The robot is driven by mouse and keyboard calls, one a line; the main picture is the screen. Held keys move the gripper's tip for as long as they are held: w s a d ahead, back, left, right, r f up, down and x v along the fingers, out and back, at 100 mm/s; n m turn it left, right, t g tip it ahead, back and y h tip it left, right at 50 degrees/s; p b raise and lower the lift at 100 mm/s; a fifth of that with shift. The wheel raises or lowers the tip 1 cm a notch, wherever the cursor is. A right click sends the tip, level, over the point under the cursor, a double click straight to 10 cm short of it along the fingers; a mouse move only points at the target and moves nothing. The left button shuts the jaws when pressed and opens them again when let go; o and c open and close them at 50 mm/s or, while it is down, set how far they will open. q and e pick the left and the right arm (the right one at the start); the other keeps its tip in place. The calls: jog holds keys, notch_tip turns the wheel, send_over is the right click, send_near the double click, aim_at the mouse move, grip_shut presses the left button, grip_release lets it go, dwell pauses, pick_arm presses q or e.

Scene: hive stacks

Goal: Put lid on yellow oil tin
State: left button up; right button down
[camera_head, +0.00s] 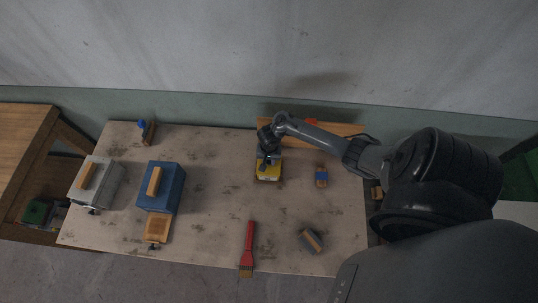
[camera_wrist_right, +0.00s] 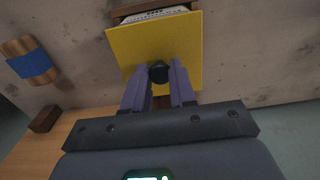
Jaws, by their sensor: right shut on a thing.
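My right gripper (camera_head: 267,160) is over a yellow, box-like thing (camera_head: 268,177) near the middle of the table, most likely the yellow oil tin with its lid. In the right wrist view, my right gripper (camera_wrist_right: 159,70) is shut on the black knob of a square yellow lid (camera_wrist_right: 130,48). A brown edge and a pale patterned strip (camera_wrist_right: 153,15) show past the lid's far side. The lid hides most of what is below it, so I cannot tell whether it touches the tin. My left gripper is not in view.
A grey box (camera_head: 103,185) and a blue box (camera_head: 171,190) with wooden handles stand left on the table (camera_head: 210,215). A red brush (camera_head: 248,240) lies at the front. A blue-banded wooden block (camera_head: 321,177) and a hive tool-like block (camera_head: 312,240) lie right.

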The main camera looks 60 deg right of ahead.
dwell(0.4)
jog(key=c, duration=1.1)
grip_release()
jog(key=o, duration=0.7)
jog(key=shift+o, duration=0.2)
jog(key=shift+r, duration=0.1)
notch_tip(320, 180, up, 3)
jog(key=p, duration=0.4)
notch_tip(320, 180, up, 3)
jog(key=p, duration=0.4)
jog(key=shift+r+p, duration=0.2)
jog(key=shift+p, duration=0.2)
jog(key=shift+r, duration=0.15)
